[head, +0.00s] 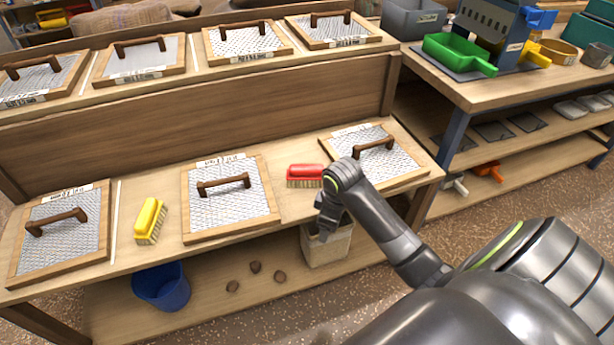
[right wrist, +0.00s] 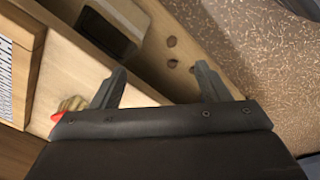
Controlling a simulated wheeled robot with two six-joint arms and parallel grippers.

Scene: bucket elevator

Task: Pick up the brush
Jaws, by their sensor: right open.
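A red brush (head: 305,175) with pale bristles lies on the wooden bench shelf between two framed mesh screens. A yellow brush (head: 150,221) lies farther left on the same shelf. My right gripper (head: 327,220) is in front of and a little below the red brush, near the shelf's front edge, apart from the brush. In the right wrist view its two fingers (right wrist: 158,85) are spread with nothing between them. A bit of the red brush (right wrist: 68,108) shows at the lower left there, partly hidden by the gripper body. My left gripper is not in view.
Framed screens with handles stand beside the brushes, such as the middle one (head: 229,196) and the right one (head: 374,155). A pale bin (head: 327,247), a blue bucket (head: 162,288) and several brown lumps (head: 255,267) are on the lower shelf. A second bench (head: 480,93) stands at right.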

